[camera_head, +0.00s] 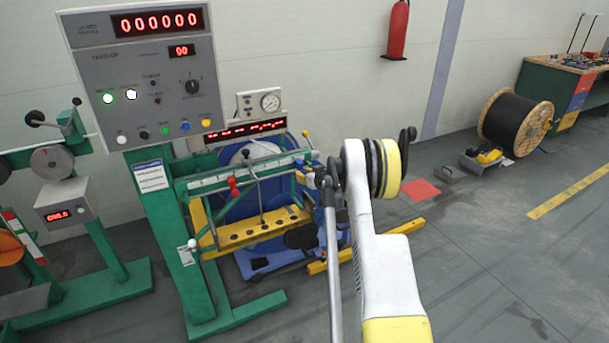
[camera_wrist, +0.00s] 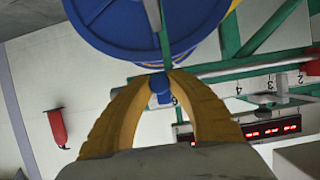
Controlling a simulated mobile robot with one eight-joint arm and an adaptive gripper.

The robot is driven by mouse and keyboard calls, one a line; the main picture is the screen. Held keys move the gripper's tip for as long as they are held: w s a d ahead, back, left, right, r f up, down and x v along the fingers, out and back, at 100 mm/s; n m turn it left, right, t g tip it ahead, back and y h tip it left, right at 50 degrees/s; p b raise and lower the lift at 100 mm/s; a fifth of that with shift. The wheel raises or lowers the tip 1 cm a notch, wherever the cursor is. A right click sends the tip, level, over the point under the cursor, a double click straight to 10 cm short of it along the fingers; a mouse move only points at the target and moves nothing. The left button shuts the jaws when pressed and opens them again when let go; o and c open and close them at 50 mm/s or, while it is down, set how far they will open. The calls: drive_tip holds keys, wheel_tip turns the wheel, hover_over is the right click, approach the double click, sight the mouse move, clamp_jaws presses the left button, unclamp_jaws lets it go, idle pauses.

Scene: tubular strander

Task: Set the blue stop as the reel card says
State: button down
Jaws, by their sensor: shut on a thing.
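My gripper (camera_wrist: 160,78) has its two curved yellow fingers closed around the blue stop (camera_wrist: 159,92), a small blue cylinder at the pale scale rail (camera_wrist: 215,70). The rail's figures 2, 3, 4 and 6 show in the wrist view; the stop is near the 6, and a finger covers the stretch between 6 and 4. In the head view my gripper (camera_head: 312,178) is at the right end of the rail (camera_head: 245,172), and the stop is too small to make out surely. A white card with a blue heading (camera_head: 151,176) hangs on the green post; its text is unreadable.
A grey control panel (camera_head: 150,70) with red digits stands at the left. A blue reel (camera_head: 240,205) sits behind the yellow holed bar (camera_head: 255,230). A green bar crosses close above my fingertips in the wrist view.

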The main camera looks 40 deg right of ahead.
drive_tip(key=w+a+b, duration=0.1)
drive_tip(key=w+a, duration=0.1)
drive_tip(key=a, duration=0.9)
drive_tip(key=shift+w+a, duration=0.3)
drive_tip(key=shift+w, duration=0.1)
drive_tip(key=c, duration=1.2)
unclamp_jaws()
drive_tip(key=v, duration=1.2)
drive_tip(key=shift+s, duration=0.1)
